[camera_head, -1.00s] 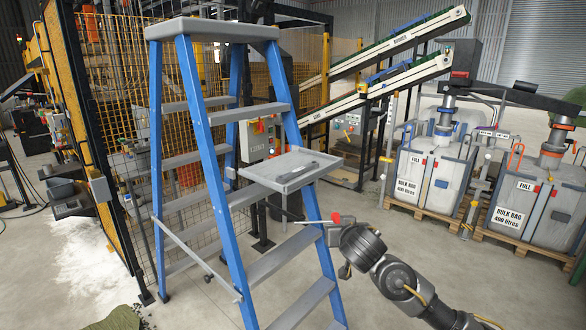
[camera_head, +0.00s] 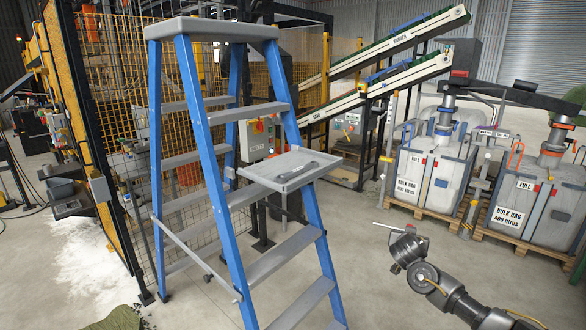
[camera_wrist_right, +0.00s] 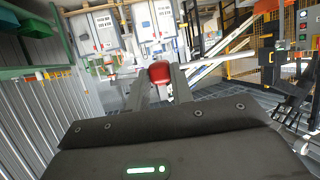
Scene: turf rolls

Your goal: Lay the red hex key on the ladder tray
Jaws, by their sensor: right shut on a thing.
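The ladder tray (camera_head: 262,180) is a grey shallow tray fixed to the right side of a blue stepladder (camera_head: 215,165). In the right wrist view my right gripper (camera_wrist_right: 158,88) is shut on the red hex key (camera_wrist_right: 160,72), whose red part shows between the fingertips. My left gripper is not in view.
The ladder's steps (camera_head: 285,255) stand below and beside the tray. Two bulk bags (camera_head: 432,178) on pallets stand at the right, with conveyors (camera_head: 390,80) behind. A yellow and black mesh fence (camera_head: 115,120) is at the left. The floor between ladder and bags is clear.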

